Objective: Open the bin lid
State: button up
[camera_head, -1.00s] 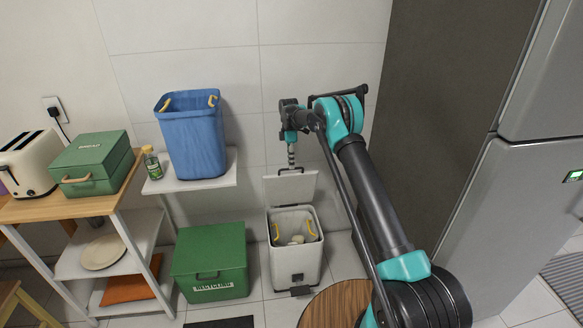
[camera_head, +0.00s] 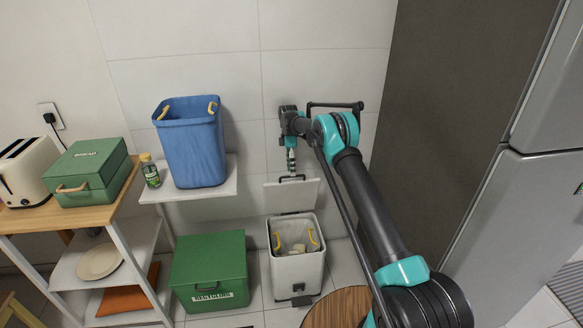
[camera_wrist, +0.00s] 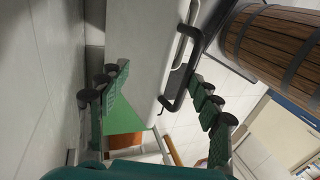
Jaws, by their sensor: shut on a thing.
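The white bin (camera_head: 297,270) stands on the floor against the wall, with yellow handles at its open top and pale contents inside. Its lid (camera_head: 292,197) is raised and stands roughly upright at the bin's back edge. A dark handle (camera_head: 292,178) is on the lid's upper edge. My gripper (camera_head: 291,160) is at that upper edge, pointing down. In the wrist view, my gripper's fingers (camera_wrist: 157,80) are on either side of the pale lid (camera_wrist: 148,45), with the black handle (camera_wrist: 180,70) beside the right finger. The exact contact is partly hidden.
The green recycling box (camera_head: 210,275) is left of the bin. A shelf (camera_head: 225,185) with a blue basket (camera_head: 190,145) is above it. A round wooden barrel (camera_head: 340,305) stands close at the bin's front right. A grey fridge (camera_head: 520,220) is on the right.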

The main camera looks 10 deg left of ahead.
jog(key=shift+w+d, duration=0.1)
jog(key=shift+c, duration=0.5)
jog(key=shift+r, duration=0.3)
jog(key=shift+c, duration=0.7)
notch_tip(320, 180, up, 10)
jog(key=shift+f, duration=0.2)
jog(key=shift+s, duration=0.2)
jog(key=s+d+t+y, duration=0.1)
jog(key=s+d+t, duration=0.2)
jog(key=s, duration=0.8)
jog(key=s+d+t+y, duration=0.1)
jog(key=s+d+t, duration=0.2)
jog(key=s, duration=0.7)
jog(key=x, duration=1.7)
jog(key=shift+a, duration=0.15)
jog(key=shift+f, duration=0.1)
